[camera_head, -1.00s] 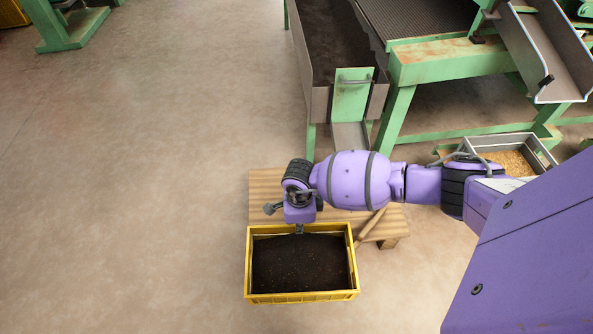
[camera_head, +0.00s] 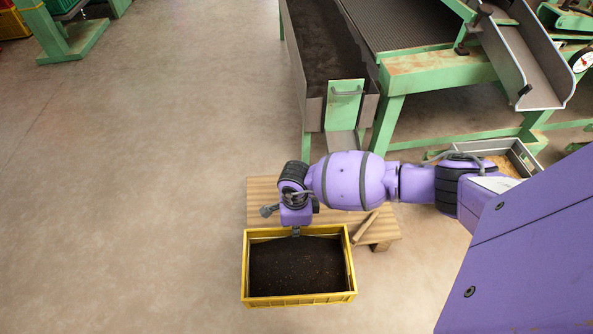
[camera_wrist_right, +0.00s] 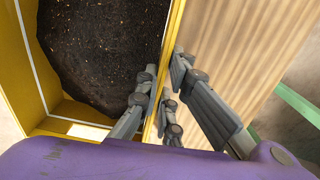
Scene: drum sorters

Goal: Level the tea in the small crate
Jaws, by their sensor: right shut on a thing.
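The small yellow crate (camera_head: 300,300) holds dark brown tea (camera_head: 298,268) in the lower middle of the head view. The tea covers the crate floor, with light specks in it. My right gripper (camera_head: 296,232) is at the middle of the crate's far wall. In the right wrist view, the fingers of my right gripper (camera_wrist_right: 163,76) straddle the yellow wall, one inside above the tea and one outside, shut on it. The tea right by the fingers is partly hidden. My left gripper is not in view.
A low wooden stand (camera_head: 262,207) is just behind the crate, with a wooden-handled tool (camera_head: 367,228) at its right. Green-framed sorting machinery (camera_head: 440,75) stands behind. A grey bin (camera_head: 520,157) is at the right. The floor (camera_head: 130,190) at left is clear.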

